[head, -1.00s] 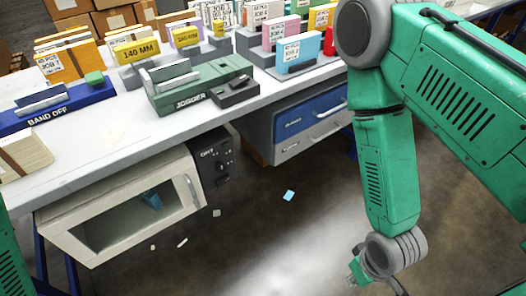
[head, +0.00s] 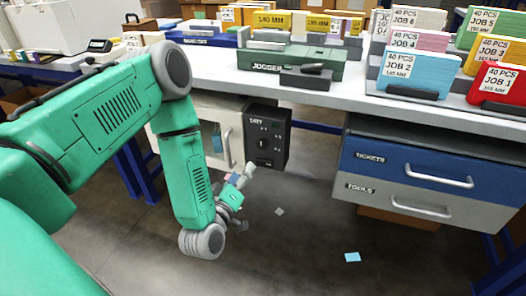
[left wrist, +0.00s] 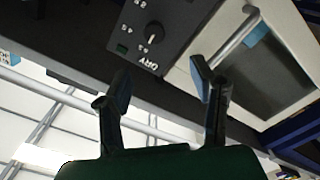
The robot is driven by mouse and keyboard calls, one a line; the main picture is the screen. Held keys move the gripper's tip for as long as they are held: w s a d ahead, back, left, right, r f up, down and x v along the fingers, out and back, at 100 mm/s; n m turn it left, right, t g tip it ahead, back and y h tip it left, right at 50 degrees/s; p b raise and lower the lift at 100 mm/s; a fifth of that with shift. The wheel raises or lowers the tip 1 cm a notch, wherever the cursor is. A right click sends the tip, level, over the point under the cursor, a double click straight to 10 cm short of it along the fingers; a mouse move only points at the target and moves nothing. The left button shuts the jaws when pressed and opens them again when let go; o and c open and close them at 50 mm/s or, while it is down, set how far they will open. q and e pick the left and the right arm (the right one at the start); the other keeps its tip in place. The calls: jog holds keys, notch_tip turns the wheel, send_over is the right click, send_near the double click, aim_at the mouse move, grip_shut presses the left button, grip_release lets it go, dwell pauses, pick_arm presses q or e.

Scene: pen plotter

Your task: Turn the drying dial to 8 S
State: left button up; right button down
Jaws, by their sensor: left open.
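The drying dial (head: 263,144) is a small round dark knob on the black DRY panel (head: 281,135) at the right of the pale oven-like unit under the bench. In the left wrist view the dial (left wrist: 155,29) shows from close by, with a white mark on its edge and small white labels around it. I cannot read all the labels or the setting. My left gripper (head: 240,174) is open and empty, left of and below the dial in the head view. In the wrist view its fingers (left wrist: 160,76) are spread beneath the panel, apart from the dial. My right gripper is not in view.
The unit's door handle (left wrist: 238,36) is beside the panel. The bench (head: 345,90) overhangs it, carrying the green jogger (head: 305,62) and job stacks. The blue TICKETS drawer (head: 405,163) is to the right. Floor between is open, with a few paper scraps.

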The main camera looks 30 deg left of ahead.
aim_at(261, 146)
pick_arm(q)
jog(key=b+x, duration=0.1)
jog(key=x, duration=0.3)
jog(key=d+b+x, duration=0.1)
jog(key=x, duration=0.3)
jog(key=b+x, duration=0.1)
jog(key=x, duration=0.3)
jog(key=shift+w+r, duration=0.15)
jog(key=shift+w, duration=0.3)
jog(key=shift+w+a, duration=0.3)
jog(key=shift+d, duration=0.2)
grip_shut()
